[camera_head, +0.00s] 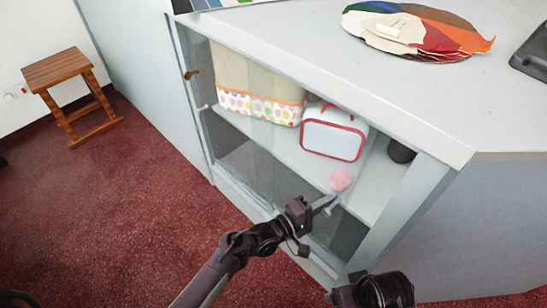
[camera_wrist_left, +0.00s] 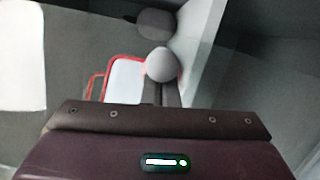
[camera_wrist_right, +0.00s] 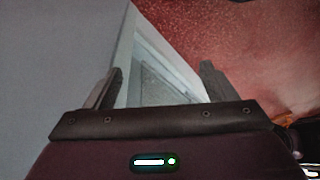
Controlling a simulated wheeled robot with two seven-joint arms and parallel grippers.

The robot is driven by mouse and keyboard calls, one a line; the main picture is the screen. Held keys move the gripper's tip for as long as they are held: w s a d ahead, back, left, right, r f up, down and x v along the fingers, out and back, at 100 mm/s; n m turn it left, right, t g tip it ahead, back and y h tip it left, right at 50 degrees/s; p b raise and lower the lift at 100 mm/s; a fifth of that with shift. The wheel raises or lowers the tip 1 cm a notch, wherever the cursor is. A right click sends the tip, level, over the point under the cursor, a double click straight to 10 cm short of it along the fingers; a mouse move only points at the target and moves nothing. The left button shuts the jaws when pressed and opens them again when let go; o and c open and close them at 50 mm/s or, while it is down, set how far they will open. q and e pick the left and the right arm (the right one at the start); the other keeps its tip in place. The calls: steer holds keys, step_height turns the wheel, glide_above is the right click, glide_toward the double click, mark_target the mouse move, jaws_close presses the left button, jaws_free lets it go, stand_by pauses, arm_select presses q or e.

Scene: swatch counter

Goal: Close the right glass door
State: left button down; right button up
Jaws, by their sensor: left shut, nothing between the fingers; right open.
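The cabinet has a glazed front (camera_head: 245,160) in the head view. Clear panes make the right glass door's edges and its exact position hard to tell. My left gripper (camera_head: 328,204) is shut and empty in front of the cabinet's right half, just below a pink round thing (camera_head: 340,180). In the left wrist view, a pale round thing (camera_wrist_left: 162,65) stands just past the shut fingers (camera_wrist_left: 160,93); I cannot tell whether they touch it. My right gripper (camera_wrist_right: 160,82) is open and empty, with the pale cabinet frame (camera_wrist_right: 125,50) beyond its fingers. Its wrist shows at the head view's bottom.
Inside stand a dotted box (camera_head: 258,106), a red-rimmed white case (camera_head: 333,138) and a dark round thing (camera_head: 400,151). The pale counter top (camera_head: 290,35) carries a fan of colour swatches (camera_head: 450,35). A wooden stool (camera_head: 58,70) stands left on clear red carpet (camera_head: 110,190).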

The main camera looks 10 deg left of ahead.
arm_select(q)
steer(key=s+d+p, duration=0.1)
steer(key=s+d, duration=0.4)
steer(key=d, duration=0.2)
steer(key=shift+s, duration=0.15)
arm_select(e)
steer(key=shift+s+d+r+m+g+h, duration=0.2)
steer(key=shift+s+d+g, duration=0.15)
steer(key=shift+d, duration=0.2)
steer(key=shift+s+d+r+m+g+h, duration=0.1)
steer(key=shift+s+d+g+h, duration=0.1)
steer(key=shift+d+g, duration=0.25)
arm_select(q)
steer(key=shift+d+p, duration=0.15)
steer(key=shift+p, duration=0.15)
arm_select(e)
steer(key=shift+d, duration=0.1)
arm_select(q)
steer(key=shift+s, duration=0.15)
